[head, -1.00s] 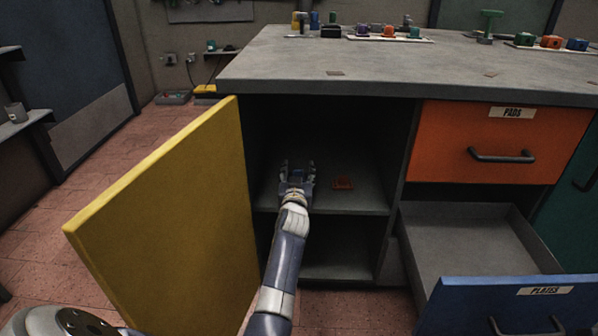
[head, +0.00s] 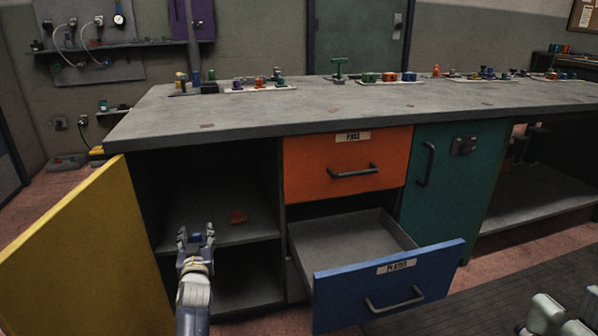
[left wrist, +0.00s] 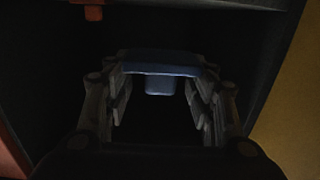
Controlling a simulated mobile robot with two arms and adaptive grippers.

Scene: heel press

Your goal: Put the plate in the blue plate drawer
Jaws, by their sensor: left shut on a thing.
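My left gripper (head: 195,238) is at the front of the open cabinet, by the shelf edge. In the left wrist view, its fingers (left wrist: 160,100) are shut on a blue piece (left wrist: 160,63), which looks like the plate; it spans between the fingertips. In the head view the fingers mostly hide this piece. The blue drawer (head: 388,290), labelled for plates, is pulled out to the right of the gripper. Its inside (head: 345,235) looks empty where it shows.
A small red piece (head: 237,217) lies on the cabinet shelf (head: 195,205). The yellow door (head: 90,255) stands open at the left. The orange drawer (head: 345,165) above the blue one is shut. The worktop (head: 300,108) overhangs the cabinet. Floor shows beyond the drawer.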

